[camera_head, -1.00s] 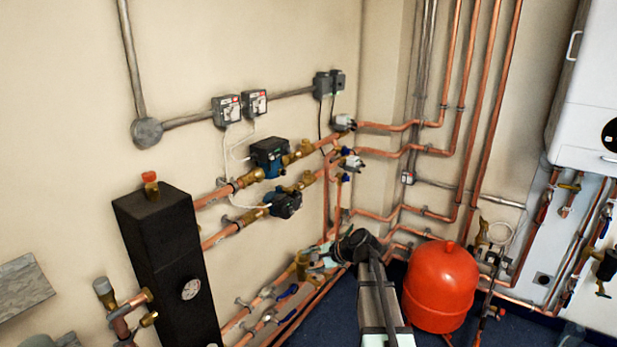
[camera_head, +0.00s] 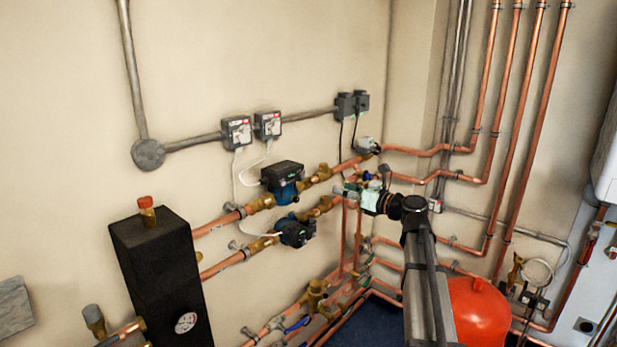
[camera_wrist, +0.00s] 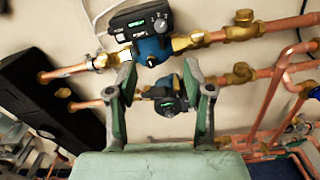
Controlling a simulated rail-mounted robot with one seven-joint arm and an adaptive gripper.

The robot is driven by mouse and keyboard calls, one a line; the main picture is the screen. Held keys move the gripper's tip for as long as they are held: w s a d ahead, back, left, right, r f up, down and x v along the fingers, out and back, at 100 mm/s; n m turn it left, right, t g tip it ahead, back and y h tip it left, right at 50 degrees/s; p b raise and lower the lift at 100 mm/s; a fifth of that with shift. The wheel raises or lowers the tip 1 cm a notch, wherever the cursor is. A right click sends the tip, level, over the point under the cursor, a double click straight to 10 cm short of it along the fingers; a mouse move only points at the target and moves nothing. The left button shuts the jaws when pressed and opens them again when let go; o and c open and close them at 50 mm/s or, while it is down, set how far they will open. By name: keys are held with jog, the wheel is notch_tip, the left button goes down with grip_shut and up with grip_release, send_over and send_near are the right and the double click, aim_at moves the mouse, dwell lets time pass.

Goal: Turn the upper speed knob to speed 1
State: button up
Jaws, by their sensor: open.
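The upper pump (camera_head: 283,180) has a dark control head and a blue body. It sits on the upper copper pipe, and in the wrist view its face (camera_wrist: 138,25) shows a green display. The round upper speed knob (camera_wrist: 159,23) is at the right of that face; its setting is too small to read. The lower pump (camera_head: 297,231) sits below, and in the wrist view its dark head (camera_wrist: 168,103) shows between my fingers. My gripper (camera_wrist: 160,78) is open and empty. In the head view my gripper (camera_head: 343,190) is right of both pumps, apart from them.
Copper pipes (camera_head: 335,172) with brass fittings run along the wall beside the pumps. A black block (camera_head: 160,280) stands at left, and a red tank (camera_head: 480,312) at lower right. Two switch boxes (camera_head: 252,130) hang above with white cables.

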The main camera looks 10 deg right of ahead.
aim_at(304, 175)
jog(key=p+x, duration=0.3)
jog(key=x, duration=1.1)
jog(key=shift+d, duration=0.1)
jog(key=shift+w+a+f+p, duration=0.1)
jog(key=shift+w+a+p, duration=0.2)
jog(key=shift+w+a, duration=0.2)
grip_shut()
